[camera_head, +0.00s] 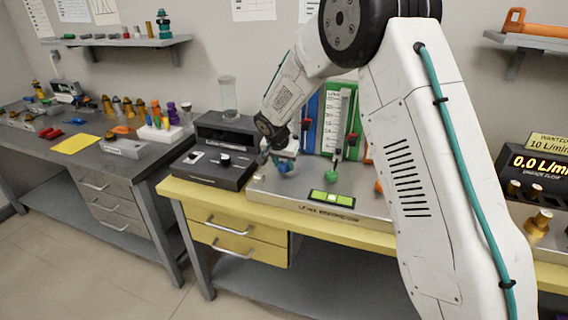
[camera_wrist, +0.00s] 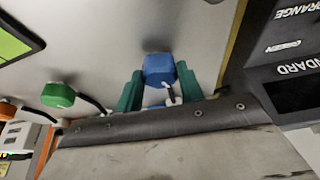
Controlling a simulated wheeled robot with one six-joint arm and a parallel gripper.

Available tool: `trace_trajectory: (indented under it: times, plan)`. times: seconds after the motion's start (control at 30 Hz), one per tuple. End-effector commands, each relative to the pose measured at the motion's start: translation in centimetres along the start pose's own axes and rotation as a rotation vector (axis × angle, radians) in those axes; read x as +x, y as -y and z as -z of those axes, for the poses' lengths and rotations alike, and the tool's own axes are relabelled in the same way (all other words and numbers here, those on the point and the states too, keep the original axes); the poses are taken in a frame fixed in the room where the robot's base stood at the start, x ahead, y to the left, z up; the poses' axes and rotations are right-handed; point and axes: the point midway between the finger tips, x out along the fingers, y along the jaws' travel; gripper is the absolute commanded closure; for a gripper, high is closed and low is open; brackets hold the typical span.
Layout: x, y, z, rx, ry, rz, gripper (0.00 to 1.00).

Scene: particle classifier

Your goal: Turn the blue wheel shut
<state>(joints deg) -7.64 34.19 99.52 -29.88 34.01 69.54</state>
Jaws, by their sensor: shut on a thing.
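The blue wheel (camera_head: 284,169) is on the grey panel (camera_head: 262,190) at its left end, partly hidden by my gripper (camera_head: 283,155). In the wrist view the blue wheel (camera_wrist: 158,66) sits between the two teal fingers of my gripper (camera_wrist: 160,74). The fingers are closed on it from both sides. A small white hooked mark or part shows beside the wheel. How far the wheel is turned cannot be told.
A green wheel (camera_head: 332,175) stands right of the blue one, and also shows in the wrist view (camera_wrist: 58,95). An orange wheel (camera_head: 379,186) is partly behind my arm. A black device (camera_head: 208,168) stands close at left. A green display (camera_head: 332,199) lies in front.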

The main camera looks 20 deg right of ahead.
Motion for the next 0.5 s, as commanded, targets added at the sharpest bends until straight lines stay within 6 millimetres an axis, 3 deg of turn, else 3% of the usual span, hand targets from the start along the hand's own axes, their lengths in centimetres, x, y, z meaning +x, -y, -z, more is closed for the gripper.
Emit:
trace_trajectory:
  times: [0.5]
  plan:
    - [0.00, 0.25, -0.04, 0.246, 0.001, -0.100, 0.85]
